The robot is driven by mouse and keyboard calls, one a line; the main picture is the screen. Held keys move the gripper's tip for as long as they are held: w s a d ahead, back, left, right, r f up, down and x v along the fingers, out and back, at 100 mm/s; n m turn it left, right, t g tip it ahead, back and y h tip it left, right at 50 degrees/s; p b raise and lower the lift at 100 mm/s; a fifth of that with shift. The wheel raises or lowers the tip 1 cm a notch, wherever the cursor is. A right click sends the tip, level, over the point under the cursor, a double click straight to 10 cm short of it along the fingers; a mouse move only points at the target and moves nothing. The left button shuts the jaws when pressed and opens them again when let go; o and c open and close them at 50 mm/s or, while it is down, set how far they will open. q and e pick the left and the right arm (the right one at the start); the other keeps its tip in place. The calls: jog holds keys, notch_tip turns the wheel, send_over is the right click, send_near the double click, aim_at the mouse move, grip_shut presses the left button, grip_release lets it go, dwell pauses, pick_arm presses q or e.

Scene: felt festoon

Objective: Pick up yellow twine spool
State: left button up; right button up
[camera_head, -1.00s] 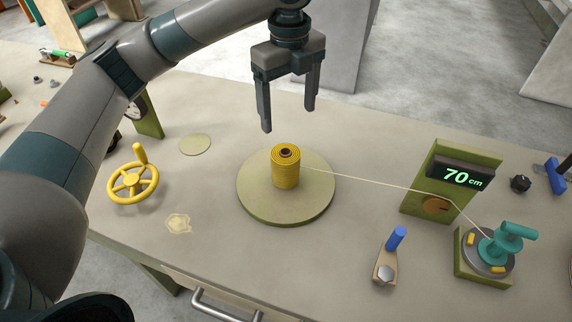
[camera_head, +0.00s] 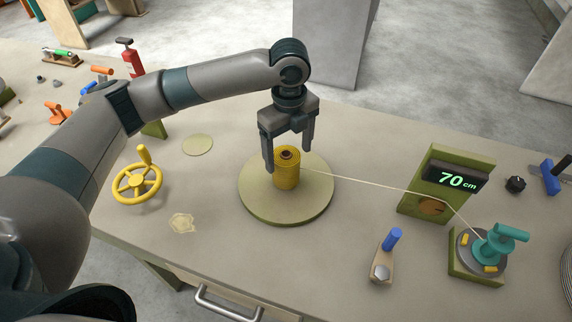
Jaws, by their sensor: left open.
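The yellow twine spool (camera_head: 287,172) stands upright on a round olive-beige disc (camera_head: 305,209) in the middle of the workbench. A strand of twine runs from it to the right, past the display stand, to a teal reel. My left gripper (camera_head: 288,163) points down with its two fingers apart. One finger shows at the spool's left side and the other behind it to the right, near its top. I cannot tell whether either finger touches the spool. My right gripper is not in view.
A green stand with a "70 cm" display (camera_head: 458,181) and the teal reel (camera_head: 493,245) are at the right. A blue-handled tool (camera_head: 386,258) lies at the front. A yellow handwheel (camera_head: 138,183) stands at left. Bare bench surrounds the disc.

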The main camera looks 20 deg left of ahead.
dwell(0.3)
pick_arm(q)
jog(key=shift+a+f+p, duration=0.15)
jog(key=shift+f+p, duration=0.25)
jog(key=shift+f, duration=0.15)
jog(key=f+p, duration=0.1)
jog(key=f, duration=0.2)
jog(key=shift+a, duration=0.2)
jog(key=shift+f, duration=0.6)
jog(key=c, duration=1.4)
jog(key=shift+o, duration=0.2)
jog(key=shift+w+r, duration=0.1)
